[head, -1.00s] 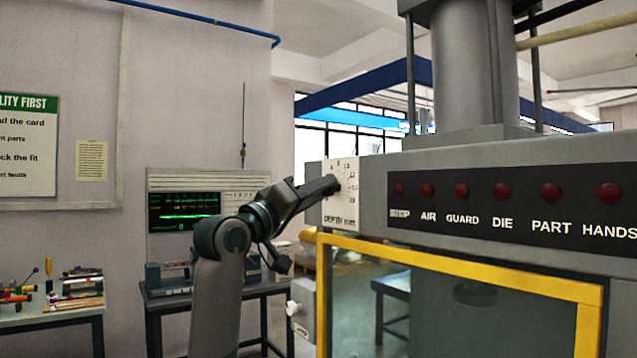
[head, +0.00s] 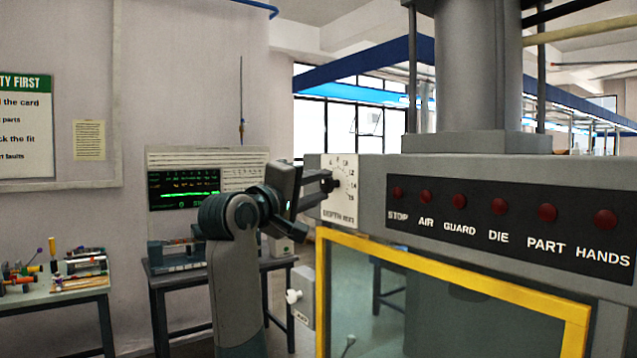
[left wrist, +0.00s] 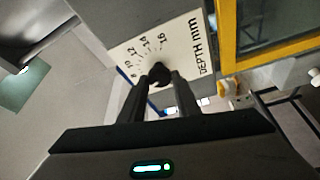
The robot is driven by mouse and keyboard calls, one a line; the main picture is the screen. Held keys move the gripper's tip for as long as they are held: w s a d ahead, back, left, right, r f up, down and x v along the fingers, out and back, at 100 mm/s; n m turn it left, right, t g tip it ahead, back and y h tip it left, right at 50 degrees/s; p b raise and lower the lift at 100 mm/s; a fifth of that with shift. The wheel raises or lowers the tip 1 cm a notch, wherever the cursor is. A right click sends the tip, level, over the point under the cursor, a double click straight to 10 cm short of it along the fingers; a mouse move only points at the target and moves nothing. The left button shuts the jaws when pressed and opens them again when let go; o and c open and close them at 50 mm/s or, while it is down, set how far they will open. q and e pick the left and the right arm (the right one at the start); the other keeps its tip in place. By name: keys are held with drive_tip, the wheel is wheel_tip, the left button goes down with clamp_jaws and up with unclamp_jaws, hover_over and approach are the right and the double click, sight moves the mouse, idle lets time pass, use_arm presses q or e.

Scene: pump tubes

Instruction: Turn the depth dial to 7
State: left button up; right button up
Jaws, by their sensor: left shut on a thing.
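The depth dial is a dark round knob (left wrist: 158,74) on a white plate (head: 341,206) marked DEPTH mm, at the left end of the grey press front. In the left wrist view the plate (left wrist: 185,45) shows numbers from 8 to 16 around the knob. My left gripper (head: 332,183) reaches the knob from the left, and in the left wrist view its two dark fingers (left wrist: 161,84) are shut on it. The knob's pointer is hidden or too small to read. My right gripper is not in view.
A yellow guard frame (head: 450,270) stands just below the dial. A row of red lamps (head: 458,200) runs right of it. A small grey box with a white knob (head: 294,296) sits lower left. Benches with tools (head: 60,296) and a green-lit screen unit (head: 185,188) stand behind.

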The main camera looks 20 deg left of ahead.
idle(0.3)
use_arm(q)
drive_tip(key=o, duration=1)
drive_tip(key=shift+s, duration=0.1)
drive_tip(key=shift+s+a+f, duration=0.1)
drive_tip(key=shift+s+a, duration=0.05)
drive_tip(key=shift+s, duration=0.3)
drive_tip(key=shift+b+v, duration=2.7)
drive_tip(key=shift+v, duration=5.45)
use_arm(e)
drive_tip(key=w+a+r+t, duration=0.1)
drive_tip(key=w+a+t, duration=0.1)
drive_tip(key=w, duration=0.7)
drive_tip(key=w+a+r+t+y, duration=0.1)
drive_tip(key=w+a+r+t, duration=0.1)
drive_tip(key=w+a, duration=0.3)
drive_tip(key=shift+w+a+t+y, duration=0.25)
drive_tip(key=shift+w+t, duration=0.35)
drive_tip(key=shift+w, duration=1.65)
use_arm(q)
drive_tip(key=shift+a+f, duration=0.1)
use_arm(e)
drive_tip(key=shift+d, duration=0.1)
